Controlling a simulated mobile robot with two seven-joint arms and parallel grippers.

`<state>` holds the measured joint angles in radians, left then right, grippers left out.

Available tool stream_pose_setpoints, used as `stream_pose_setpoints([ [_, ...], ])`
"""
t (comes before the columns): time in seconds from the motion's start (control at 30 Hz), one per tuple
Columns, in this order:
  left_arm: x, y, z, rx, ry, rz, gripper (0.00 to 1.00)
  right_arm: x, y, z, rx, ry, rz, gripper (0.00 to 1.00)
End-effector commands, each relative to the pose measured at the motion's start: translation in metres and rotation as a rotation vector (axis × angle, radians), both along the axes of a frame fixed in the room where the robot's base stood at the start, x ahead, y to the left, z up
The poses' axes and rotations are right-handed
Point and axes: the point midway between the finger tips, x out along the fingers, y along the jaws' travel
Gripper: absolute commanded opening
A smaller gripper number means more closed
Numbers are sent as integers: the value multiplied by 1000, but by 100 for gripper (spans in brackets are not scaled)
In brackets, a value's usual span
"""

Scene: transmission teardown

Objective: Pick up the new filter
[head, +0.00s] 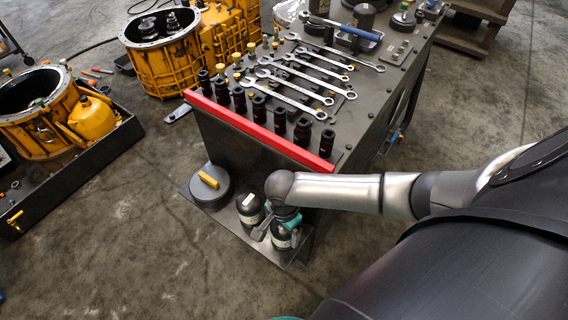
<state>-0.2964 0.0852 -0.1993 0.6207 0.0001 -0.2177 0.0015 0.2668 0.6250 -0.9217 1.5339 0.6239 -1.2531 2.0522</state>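Two dark cylindrical canisters with pale labels, which look like filters, stand on the low shelf at the front end of the tool cart. The left filter (249,207) is mostly clear to see. The right filter (284,238) is partly hidden under my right gripper (275,228). I cannot tell which of them is the new one. My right gripper points down over the right filter and overlaps it in the picture. The view does not show whether its fingers are closed on it. My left gripper is not in view.
A round grey container (208,187) with a yellow piece on top stands left of the filters on the shelf. Above, the cart top (362,110) carries wrenches (292,94), sockets and a red front edge (262,133). Yellow housings (165,68) stand at upper left. Floor at lower left is clear.

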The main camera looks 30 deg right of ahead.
Motion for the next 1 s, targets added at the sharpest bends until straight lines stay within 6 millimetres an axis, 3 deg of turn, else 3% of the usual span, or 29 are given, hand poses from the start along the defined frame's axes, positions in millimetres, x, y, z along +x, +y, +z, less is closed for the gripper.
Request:
stream_pose_setpoints([
  [0.07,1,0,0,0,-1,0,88,0,0,0,0,1,0,68],
  [0.67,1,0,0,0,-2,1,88,-1,0,0,0,2,0,1],
  [1.0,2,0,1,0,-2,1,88,0,0,2,0,0,0,0],
])
